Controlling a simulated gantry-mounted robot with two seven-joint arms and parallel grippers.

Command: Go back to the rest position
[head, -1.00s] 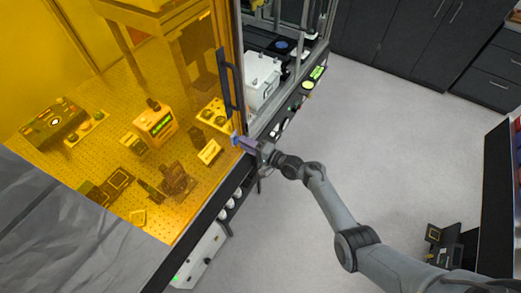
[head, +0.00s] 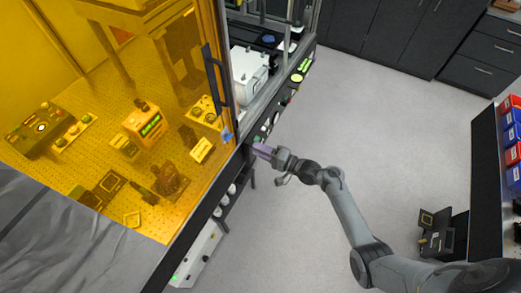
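My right gripper (head: 262,150), with purplish fingers, is in front of the lower corner of the amber enclosure, over the gap beside the bench edge. It seems to hold nothing, but its fingers are too small to tell whether they are open or shut. My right arm reaches in from the lower right, over the floor. My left gripper is not in view. The amber enclosure (head: 150,60) has a dark vertical door handle (head: 213,80). A small blue patch (head: 227,137) shows at its lower right corner; I cannot tell what it is.
A white instrument (head: 248,72) stands in the open-framed bay beside the enclosure. A control strip with green displays (head: 304,66) runs along the bench front. A rack with red and blue bins (head: 511,130) stands right.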

